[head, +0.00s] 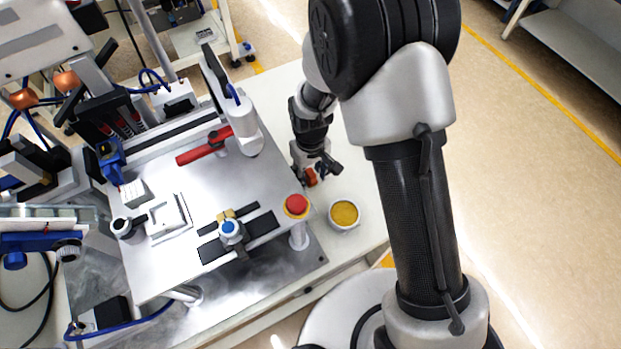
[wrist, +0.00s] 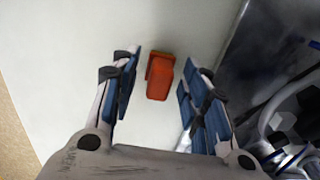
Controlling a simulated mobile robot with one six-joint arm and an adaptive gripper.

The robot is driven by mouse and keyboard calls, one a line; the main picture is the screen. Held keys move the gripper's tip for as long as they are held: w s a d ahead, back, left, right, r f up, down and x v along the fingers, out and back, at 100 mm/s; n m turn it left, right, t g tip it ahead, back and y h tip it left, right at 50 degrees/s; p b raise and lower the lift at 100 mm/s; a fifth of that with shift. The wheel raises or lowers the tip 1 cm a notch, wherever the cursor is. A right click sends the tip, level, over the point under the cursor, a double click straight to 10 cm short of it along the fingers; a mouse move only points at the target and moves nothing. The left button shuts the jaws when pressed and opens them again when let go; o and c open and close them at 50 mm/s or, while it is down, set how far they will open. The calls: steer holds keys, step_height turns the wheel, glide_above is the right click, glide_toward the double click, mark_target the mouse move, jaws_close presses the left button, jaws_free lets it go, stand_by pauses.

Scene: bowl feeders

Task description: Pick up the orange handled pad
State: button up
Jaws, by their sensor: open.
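The orange handled pad (wrist: 159,77) lies on the white table top (wrist: 70,60). In the wrist view it sits between and slightly beyond the two blue-padded fingers of my gripper (wrist: 158,88), with a gap on each side. My gripper is open and empty. In the head view the orange pad (head: 311,177) shows partly beside my gripper (head: 322,174), close to the right edge of the metal machine plate. Part of the pad is hidden there by the gripper.
A metal plate fixture (head: 215,200) with a red button (head: 296,205) on a post stands just left of my gripper. A white bowl with yellow contents (head: 344,214) is in front of it. The wrist view shows the metal edge (wrist: 228,75) and hoses at right.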

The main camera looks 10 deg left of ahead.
mark_target(311, 172)
steer(key=shift+c, duration=0.6)
jaws_close()
steer(key=shift+r, duration=0.15)
step_height(311, 172, up, 20)
steer(key=p, duration=0.6)
steer(key=shift+c, duration=2.4)
jaws_free()
jaws_close()
